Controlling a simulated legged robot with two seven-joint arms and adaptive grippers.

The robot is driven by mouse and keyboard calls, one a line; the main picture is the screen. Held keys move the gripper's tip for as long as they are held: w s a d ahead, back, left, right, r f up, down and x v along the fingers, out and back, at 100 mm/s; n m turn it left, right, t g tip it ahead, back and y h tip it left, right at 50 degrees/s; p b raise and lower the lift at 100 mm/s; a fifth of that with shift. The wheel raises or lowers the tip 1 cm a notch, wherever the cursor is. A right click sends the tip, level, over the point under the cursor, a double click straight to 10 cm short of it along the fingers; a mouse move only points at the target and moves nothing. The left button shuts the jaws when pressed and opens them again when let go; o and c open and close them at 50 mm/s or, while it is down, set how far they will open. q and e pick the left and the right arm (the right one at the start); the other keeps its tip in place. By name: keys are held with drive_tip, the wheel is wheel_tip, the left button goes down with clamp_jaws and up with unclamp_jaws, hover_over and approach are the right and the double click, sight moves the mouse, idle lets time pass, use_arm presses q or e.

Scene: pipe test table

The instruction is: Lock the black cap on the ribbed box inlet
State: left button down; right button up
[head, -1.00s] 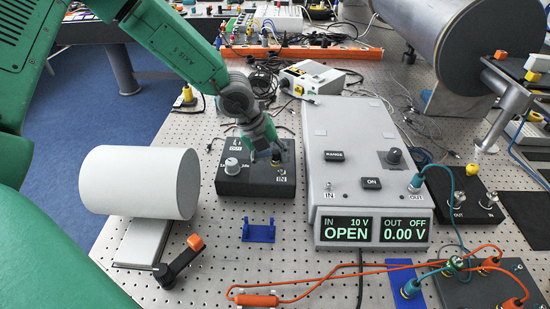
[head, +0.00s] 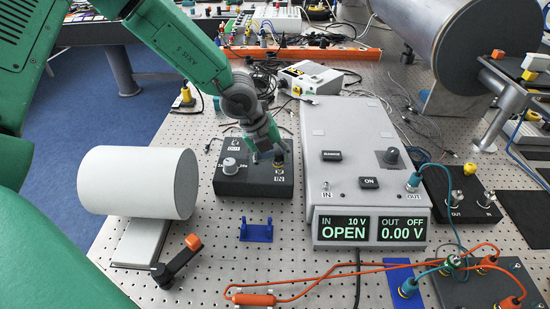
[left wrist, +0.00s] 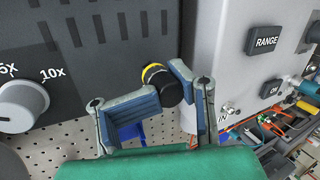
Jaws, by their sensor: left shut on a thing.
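The ribbed dark box (head: 228,185) stands on the perforated table, with an IN label on its right side. Its slotted dark face (left wrist: 95,75) fills much of the left wrist view. The black cap (left wrist: 169,92) sits at the inlet, with a yellow ring (left wrist: 152,73) showing between it and the box face. My left gripper (left wrist: 160,90) has one finger on each side of the cap and is shut on it. In the head view my left gripper (head: 268,158) comes down over the box's right part and largely hides the cap. My right gripper is not in view.
The grey console (head: 352,150) stands close to the right of the box. A blue bracket (head: 257,231) lies in front, and a white cylinder (head: 135,183) lies to the left. Orange leads (head: 330,283) cross the front right.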

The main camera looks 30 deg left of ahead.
use_arm(q)
drive_tip(key=shift+d+r, duration=0.15)
drive_tip(key=shift+d, duration=0.45)
drive_tip(key=shift+d+r, duration=0.15)
drive_tip(key=shift+d, duration=0.45)
drive_tip(key=shift+a+f, duration=0.35)
drive_tip(key=shift+a, duration=0.4)
drive_tip(key=shift+a+f, duration=0.3)
drive_tip(key=shift+a, duration=0.4)
drive_tip(key=shift+f, duration=0.1)
drive_tip(key=shift+d+b, duration=0.35)
drive_tip(key=shift+d, duration=0.95)
drive_tip(key=shift+f, duration=0.1)
drive_tip(key=shift+a+f, duration=0.1)
drive_tip(key=shift+a, duration=0.05)
drive_tip(key=shift+s+a+f, duration=0.2)
drive_tip(key=shift+a, duration=0.55)
drive_tip(key=shift+w+a, duration=0.15)
drive_tip(key=shift+a, duration=0.05)
drive_tip(key=shift+d+r+p, duration=0.2)
drive_tip(key=shift+d+p, duration=0.1)
drive_tip(key=shift+p, duration=0.1)
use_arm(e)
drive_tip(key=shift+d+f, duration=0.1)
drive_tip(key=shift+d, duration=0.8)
use_arm(q)
drive_tip(key=shift+a+f, duration=0.1)
drive_tip(key=shift+a, duration=0.15)
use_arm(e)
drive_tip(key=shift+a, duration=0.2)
